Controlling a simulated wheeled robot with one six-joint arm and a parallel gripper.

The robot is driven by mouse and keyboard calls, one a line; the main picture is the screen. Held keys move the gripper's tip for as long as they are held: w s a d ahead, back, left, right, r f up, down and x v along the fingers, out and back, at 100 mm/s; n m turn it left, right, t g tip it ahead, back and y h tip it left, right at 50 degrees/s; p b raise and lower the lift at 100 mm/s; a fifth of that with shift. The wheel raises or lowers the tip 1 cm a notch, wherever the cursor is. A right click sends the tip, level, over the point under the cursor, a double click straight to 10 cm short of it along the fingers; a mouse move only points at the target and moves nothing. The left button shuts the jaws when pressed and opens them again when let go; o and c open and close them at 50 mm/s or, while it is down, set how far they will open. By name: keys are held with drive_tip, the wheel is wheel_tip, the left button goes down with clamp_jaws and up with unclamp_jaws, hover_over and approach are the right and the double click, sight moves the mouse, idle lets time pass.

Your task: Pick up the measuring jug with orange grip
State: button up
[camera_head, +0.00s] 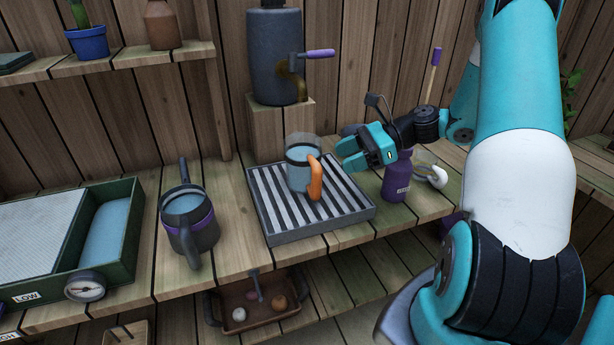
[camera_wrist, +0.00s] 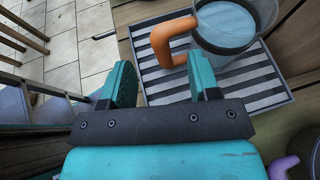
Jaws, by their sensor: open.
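The measuring jug (camera_head: 299,166) is clear, holds bluish water and has an orange grip (camera_head: 315,178). It stands upright on a grey slatted tray (camera_head: 283,237) on the wooden bench. My gripper (camera_head: 347,157) is open and empty, just right of the jug and a little above the tray. In the wrist view my gripper (camera_wrist: 160,82) has its two teal fingers apart. There the jug (camera_wrist: 228,27) is at the top right and its orange grip (camera_wrist: 168,42) is beyond the fingers, near the gap between them. Nothing is between the fingers.
A purple bottle (camera_head: 397,177) and a clear cup with a white handle (camera_head: 429,172) stand right of the tray. A dark watering can (camera_head: 189,222) stands left. A grey tank (camera_head: 275,58) with a tap sits behind on a wooden block. Bench between can and tray is clear.

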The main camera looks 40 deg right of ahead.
approach(316, 186)
drive_tip(key=shift+w+a+f, duration=0.25)
drive_tip(key=shift+w+f, duration=0.1)
drive_tip(key=shift+w, duration=0.2)
drive_tip(key=shift+w+a+f, duration=0.3)
drive_tip(key=shift+w+f, duration=0.05)
drive_tip(key=shift+w, duration=0.15)
drive_tip(key=shift+x, duration=1.05)
drive_tip(key=shift+f+x, duration=0.1)
drive_tip(key=shift+x, duration=1.3)
drive_tip(key=shift+f+x, duration=0.15)
drive_tip(key=shift+x, duration=1.25)
clamp_jaws()
